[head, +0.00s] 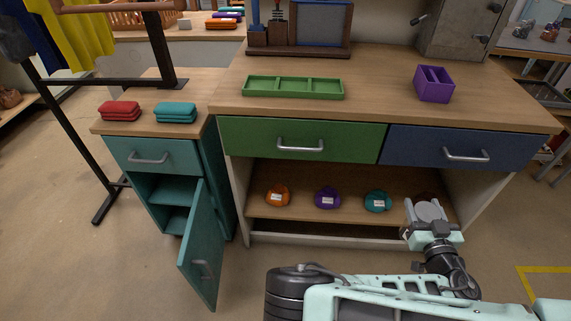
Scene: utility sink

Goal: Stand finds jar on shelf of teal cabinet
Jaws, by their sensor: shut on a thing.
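The teal cabinet (171,187) stands at the left with its door (203,255) swung open. Its inner shelf (176,191) shows, and the visible part is bare. On the low shelf (300,208) under the workbench stand an orange jar (277,196), a purple jar (327,198) and a teal jar (377,201), each with a pale label. My gripper (428,208) is at the right end of that low shelf, shut on a dark brown jar (419,199). The gripper hides most of this jar, so I cannot tell whether it touches the shelf.
Red (120,110) and teal (176,112) folded bundles lie on the cabinet top. A green tray (293,88) and a purple box (434,84) stand on the workbench. A dark metal rack (80,140) stands left of the cabinet. The floor before the cabinet is clear.

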